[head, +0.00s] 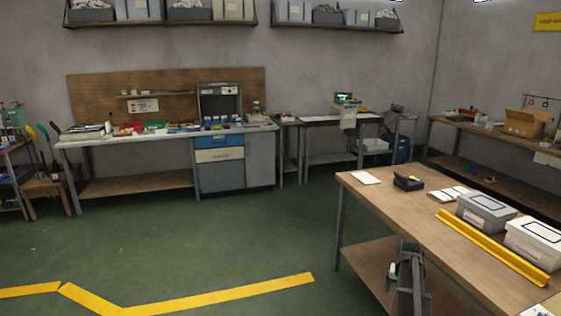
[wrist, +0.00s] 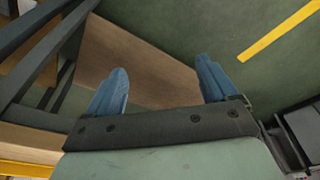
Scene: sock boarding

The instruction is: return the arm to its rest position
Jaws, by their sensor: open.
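My gripper (wrist: 163,84) shows in the wrist view with its two blue fingers spread well apart. Nothing is between the fingers. Behind them are a brown wooden board, which looks like the lower shelf (wrist: 150,62) of a workbench, and the green floor. I cannot surely pick out my gripper in the head view; a dark grey jointed form at the bottom, in front of the near workbench (head: 385,205), may be part of my arm.
On the near workbench are a black device (head: 408,182), a grey lidded box (head: 486,212), a white lidded box (head: 535,240) and a yellow rail (head: 490,247). Dark bars (wrist: 45,50) stand close at the left in the wrist view. Open green floor (head: 200,255) lies left of the workbench.

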